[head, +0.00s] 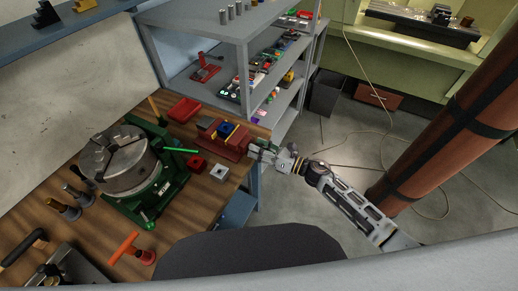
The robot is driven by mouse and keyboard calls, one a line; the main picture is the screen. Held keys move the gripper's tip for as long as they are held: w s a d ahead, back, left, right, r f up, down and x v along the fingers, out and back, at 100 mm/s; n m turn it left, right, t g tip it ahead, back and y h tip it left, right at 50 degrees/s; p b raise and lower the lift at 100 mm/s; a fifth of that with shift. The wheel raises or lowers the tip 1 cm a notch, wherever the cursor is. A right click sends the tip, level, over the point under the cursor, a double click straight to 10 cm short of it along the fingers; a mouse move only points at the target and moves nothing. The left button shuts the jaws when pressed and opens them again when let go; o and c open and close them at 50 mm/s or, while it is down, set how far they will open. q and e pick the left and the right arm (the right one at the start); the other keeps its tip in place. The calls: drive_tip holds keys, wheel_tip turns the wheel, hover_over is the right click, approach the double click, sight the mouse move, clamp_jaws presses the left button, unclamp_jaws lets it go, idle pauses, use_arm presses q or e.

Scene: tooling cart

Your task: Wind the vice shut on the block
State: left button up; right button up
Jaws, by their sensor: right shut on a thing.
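A red vice (234,150) stands on the wooden bench top near its right edge. A blue block (226,129) sits between its jaws; I cannot tell at this size whether both jaws touch it. My right gripper (259,150) comes in from the right and is at the vice's right end, just past the bench edge. It is shut on the vice handle, which its fingers mostly hide. My left gripper is not in view.
A green rotary table with a grey chuck (118,170) fills the bench left of the vice. A grey shelf unit (205,27) stands behind. Open floor lies right.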

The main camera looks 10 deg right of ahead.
drive_tip(key=o, duration=1)
drive_tip(key=shift+d, duration=0.1)
drive_tip(key=shift+v, duration=6)
